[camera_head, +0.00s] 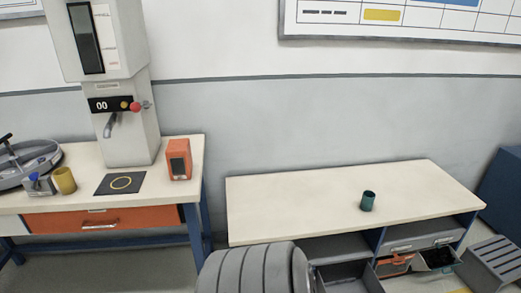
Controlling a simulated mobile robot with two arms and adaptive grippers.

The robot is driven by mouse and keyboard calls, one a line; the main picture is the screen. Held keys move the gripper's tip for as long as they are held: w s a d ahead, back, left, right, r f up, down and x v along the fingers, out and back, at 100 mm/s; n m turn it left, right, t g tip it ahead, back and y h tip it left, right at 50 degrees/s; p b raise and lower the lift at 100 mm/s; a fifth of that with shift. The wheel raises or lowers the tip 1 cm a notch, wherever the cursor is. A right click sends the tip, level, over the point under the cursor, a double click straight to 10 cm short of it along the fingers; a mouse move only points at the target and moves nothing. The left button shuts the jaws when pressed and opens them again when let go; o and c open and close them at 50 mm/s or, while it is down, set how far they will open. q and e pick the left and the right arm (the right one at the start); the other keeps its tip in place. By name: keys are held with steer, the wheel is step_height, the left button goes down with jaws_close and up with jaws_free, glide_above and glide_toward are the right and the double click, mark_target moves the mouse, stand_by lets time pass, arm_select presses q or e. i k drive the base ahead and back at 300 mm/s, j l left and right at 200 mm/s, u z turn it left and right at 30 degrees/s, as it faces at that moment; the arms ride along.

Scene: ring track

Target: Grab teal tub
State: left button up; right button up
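The teal tub (368,201) is a small dark teal cup-like cylinder. It stands upright on the pale top of the low workbench (290,200) at the right, right of the middle of that top. Nothing touches it and nothing hides it. Neither of my grippers is in view.
Around the tub the bench top is bare. Below are an open grey drawer (346,278) and small bins (436,258). A grey step (495,263) stands right. The left bench (60,207) holds a tall machine (125,120), an orange box (179,160) and a yellow cup (65,180).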

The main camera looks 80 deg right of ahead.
mark_target(368, 198)
steer(key=z, duration=3.6)
steer(key=i+l+u, duration=0.1)
steer(key=i+l, duration=0.25)
steer(key=i+l+u, duration=0.1)
steer(key=i+l, duration=0.2)
steer(key=l, duration=0.15)
steer(key=i+l+u, duration=0.1)
steer(key=i+l, duration=0.2)
steer(key=l, duration=0.15)
